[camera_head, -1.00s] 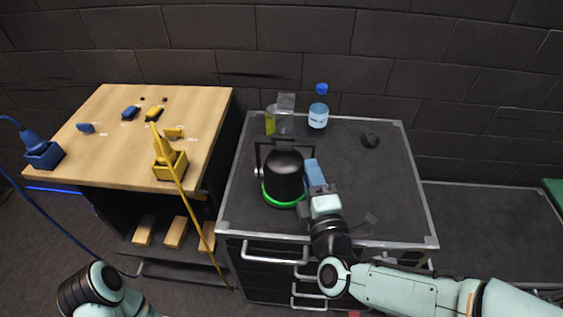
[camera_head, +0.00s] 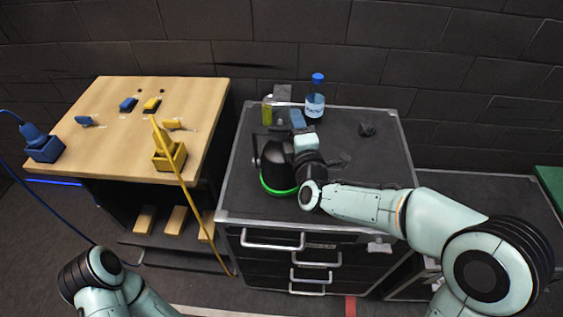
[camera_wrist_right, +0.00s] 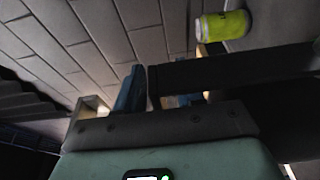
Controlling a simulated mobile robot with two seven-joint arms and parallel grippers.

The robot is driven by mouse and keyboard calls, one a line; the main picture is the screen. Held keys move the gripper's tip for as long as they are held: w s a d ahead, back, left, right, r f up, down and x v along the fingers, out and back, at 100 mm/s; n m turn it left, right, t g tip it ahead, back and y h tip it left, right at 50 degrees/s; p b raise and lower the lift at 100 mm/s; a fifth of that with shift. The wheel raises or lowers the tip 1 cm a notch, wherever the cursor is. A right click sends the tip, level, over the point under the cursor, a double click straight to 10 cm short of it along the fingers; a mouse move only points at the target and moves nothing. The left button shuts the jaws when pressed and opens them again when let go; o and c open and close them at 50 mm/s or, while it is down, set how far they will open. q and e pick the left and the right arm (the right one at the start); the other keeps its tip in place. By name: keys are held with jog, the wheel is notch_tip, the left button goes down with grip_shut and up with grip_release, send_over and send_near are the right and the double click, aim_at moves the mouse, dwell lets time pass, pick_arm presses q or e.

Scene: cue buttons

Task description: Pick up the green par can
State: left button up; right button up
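The green par can is a black lamp body (camera_head: 276,166) with a glowing green ring round its base, standing on the black case top. My right forearm and wrist cover its right side in the head view. My right gripper (camera_head: 297,119) has its blue fingers just behind and right of the lamp's upper end, below the bottle. In the right wrist view the two blue fingers (camera_wrist_right: 162,92) stand apart, with a dark bar crossing over the right one. I cannot tell whether the bar touches it. Only part of my left arm shows, without its gripper.
A yellow-green drink can (camera_head: 267,111) and a water bottle (camera_head: 315,100) stand behind the lamp; the drink can also shows in the wrist view (camera_wrist_right: 222,25). A small dark object (camera_head: 367,129) lies at right. A wooden table (camera_head: 115,145) with blue and yellow plugs stands left.

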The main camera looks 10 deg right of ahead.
grip_shut()
jog(key=shift+r, duration=0.1)
dwell(1.2)
jog(key=shift+r, duration=0.25)
